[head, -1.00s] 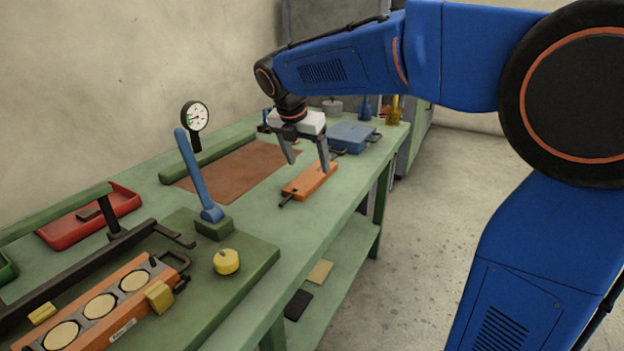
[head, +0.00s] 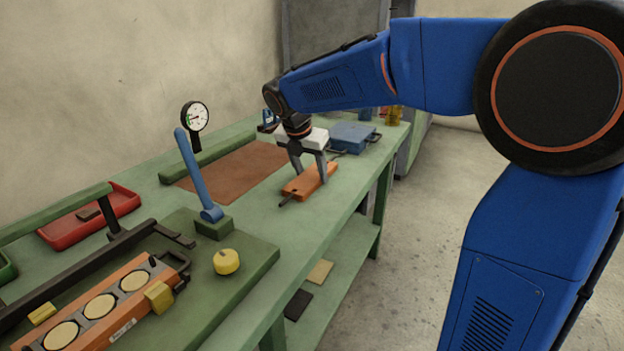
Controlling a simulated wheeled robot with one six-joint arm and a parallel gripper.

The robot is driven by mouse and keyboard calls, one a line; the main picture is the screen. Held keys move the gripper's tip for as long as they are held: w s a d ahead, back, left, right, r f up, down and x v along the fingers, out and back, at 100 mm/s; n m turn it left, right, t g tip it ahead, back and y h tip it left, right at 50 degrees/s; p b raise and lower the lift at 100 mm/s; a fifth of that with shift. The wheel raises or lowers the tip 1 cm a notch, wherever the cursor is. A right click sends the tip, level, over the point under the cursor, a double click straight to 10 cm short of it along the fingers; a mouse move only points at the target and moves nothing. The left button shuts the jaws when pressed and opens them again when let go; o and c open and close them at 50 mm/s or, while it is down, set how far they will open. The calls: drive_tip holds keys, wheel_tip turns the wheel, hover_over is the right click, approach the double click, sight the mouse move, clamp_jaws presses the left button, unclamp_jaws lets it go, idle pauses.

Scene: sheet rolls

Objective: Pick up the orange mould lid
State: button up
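The orange mould lid (head: 301,187) is a long flat bar with a dark handle at its near end, lying on the green bench. My gripper (head: 310,174) is down at the lid's far half, one finger on the left side and the other on the right. The right finger overlaps part of the lid in the picture. The gap between the fingers looks about as wide as the lid, but I cannot tell whether they press on it. The lid appears to rest on the bench.
A blue box-like mould (head: 352,137) sits just behind my gripper. A brown mat (head: 238,168) and dial gauge (head: 195,117) are to the left. A blue lever (head: 198,178), yellow knob (head: 227,262) and orange mould (head: 112,300) stand nearer. The bench's right edge is close.

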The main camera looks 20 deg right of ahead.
sight(311, 176)
drive_tip(key=shift+c, duration=0.9)
wheel_tip(311, 176, up, 10)
idle(0.5)
